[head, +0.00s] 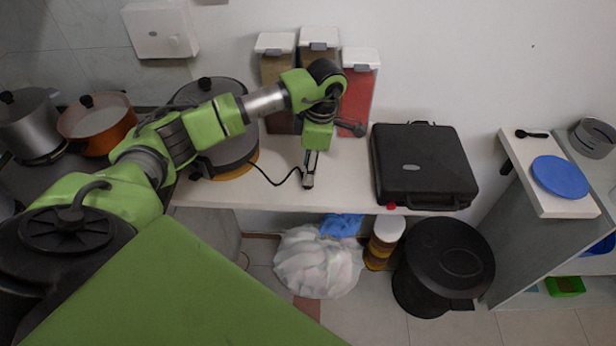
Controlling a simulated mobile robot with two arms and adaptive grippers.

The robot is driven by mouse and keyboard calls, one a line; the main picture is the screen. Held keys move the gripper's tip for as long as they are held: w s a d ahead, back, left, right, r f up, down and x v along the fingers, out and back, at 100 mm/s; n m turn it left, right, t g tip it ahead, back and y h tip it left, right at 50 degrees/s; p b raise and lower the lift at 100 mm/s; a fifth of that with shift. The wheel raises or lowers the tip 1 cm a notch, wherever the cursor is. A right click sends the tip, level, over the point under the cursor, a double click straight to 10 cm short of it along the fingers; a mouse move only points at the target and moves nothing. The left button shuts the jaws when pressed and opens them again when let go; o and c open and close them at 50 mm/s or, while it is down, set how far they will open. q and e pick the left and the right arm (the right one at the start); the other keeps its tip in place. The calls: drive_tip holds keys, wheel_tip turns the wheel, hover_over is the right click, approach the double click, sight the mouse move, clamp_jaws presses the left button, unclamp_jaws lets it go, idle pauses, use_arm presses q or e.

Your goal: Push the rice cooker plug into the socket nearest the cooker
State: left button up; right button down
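The dark round rice cooker (228,152) stands on the white counter, partly hidden behind my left arm. A thin black cord (272,181) runs from the cooker's side to the right and ends at the fingertips of my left gripper (309,178). My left gripper points down just above or at the counter, to the right of the cooker. Its fingers look closed on the cord's end, where the plug is; the plug itself is small and mostly hidden. I cannot make out a socket. My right gripper is not in view.
Lidded spice dispensers (359,90) stand against the wall behind my gripper. A black case (420,160) lies to the right. Pots (97,122) stand at the left. A bin (443,265) and a white bag (318,262) are below.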

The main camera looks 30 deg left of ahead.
use_arm(q)
drive_tip(key=shift+s+a+f+p, duration=0.15)
drive_tip(key=shift+f+p, duration=0.25)
drive_tip(key=shift+f, duration=1.25)
clamp_jaws()
